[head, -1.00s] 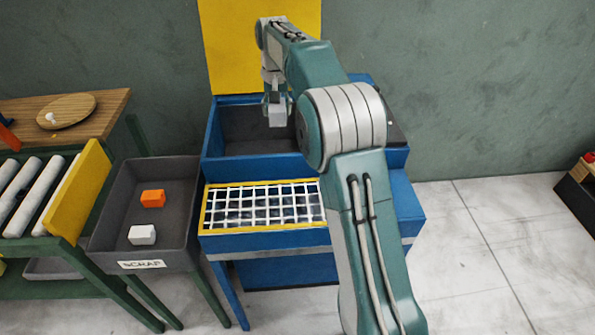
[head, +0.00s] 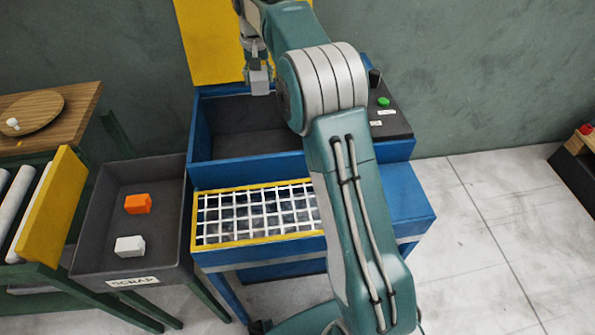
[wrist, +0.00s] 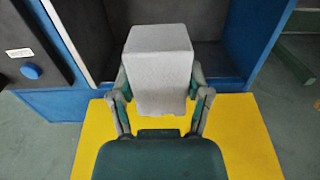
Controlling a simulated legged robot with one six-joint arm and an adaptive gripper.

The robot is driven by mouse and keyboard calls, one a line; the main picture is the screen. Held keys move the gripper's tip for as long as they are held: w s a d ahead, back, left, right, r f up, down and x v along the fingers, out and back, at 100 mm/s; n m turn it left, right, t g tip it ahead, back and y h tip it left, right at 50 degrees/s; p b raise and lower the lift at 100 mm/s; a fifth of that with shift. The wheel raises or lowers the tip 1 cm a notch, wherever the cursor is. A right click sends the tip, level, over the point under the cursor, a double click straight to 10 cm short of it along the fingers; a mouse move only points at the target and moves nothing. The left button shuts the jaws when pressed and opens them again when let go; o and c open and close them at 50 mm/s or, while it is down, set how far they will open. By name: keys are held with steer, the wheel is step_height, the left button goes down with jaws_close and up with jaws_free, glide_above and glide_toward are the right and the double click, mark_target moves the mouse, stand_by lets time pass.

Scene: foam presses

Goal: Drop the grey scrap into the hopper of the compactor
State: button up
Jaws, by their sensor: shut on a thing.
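My gripper (head: 259,78) is shut on the grey scrap (wrist: 158,62), a light grey block that fills the middle of the wrist view between both fingers. In the head view the grey scrap (head: 260,83) hangs below my gripper at the back of the compactor. The compactor is blue, with a dark open hopper (head: 240,140) and a raised yellow lid (head: 208,45) behind it. The scrap appears above the hopper's far side, near the lid; its exact height I cannot tell. The wrist view shows part of the dark hopper (wrist: 208,57) behind the block.
A yellow-framed white grid (head: 258,213) covers the compactor's front. A scrap bin (head: 110,255) at left holds an orange block (head: 138,204) and a white block (head: 130,246). A panel with a green button (head: 383,101) is right of the hopper.

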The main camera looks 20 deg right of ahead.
steer(key=shift+w, duration=0.1)
step_height(320, 180, down, 6)
stand_by(0.5)
steer(key=o, duration=1)
step_height(320, 180, up, 11)
steer(key=shift+w+f, duration=0.1)
steer(key=shift+r, duration=0.55)
